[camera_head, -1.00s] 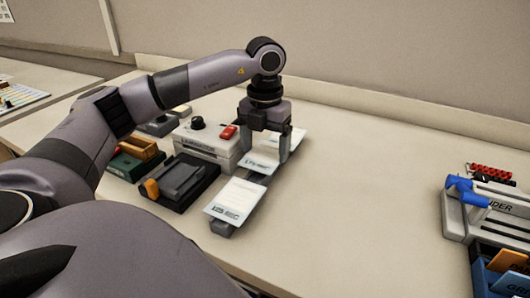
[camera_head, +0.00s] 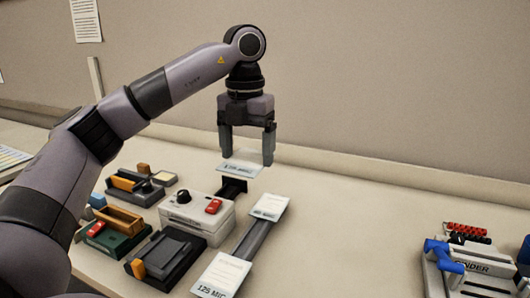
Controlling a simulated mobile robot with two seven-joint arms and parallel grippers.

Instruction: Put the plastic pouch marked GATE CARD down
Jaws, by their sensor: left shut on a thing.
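My left gripper (camera_head: 247,158) points down above the far part of the table, behind the white laminator (camera_head: 195,222). It is shut on a thin pale plastic pouch (camera_head: 240,170) that shows at its fingertips, held roughly flat. The print on this pouch is too small to read, so I cannot tell whether it says GATE CARD. A dark piece (camera_head: 232,188) shows just below the pouch; I cannot tell whether they touch. My right gripper is not in view.
Two pale pouches, one in the middle (camera_head: 270,206) and a near one marked 125 MIC (camera_head: 222,275), lie along a grey strip (camera_head: 253,239). A black device (camera_head: 165,258) and green tray (camera_head: 110,242) stand left. A binder machine (camera_head: 475,262) stands right. The table between is clear.

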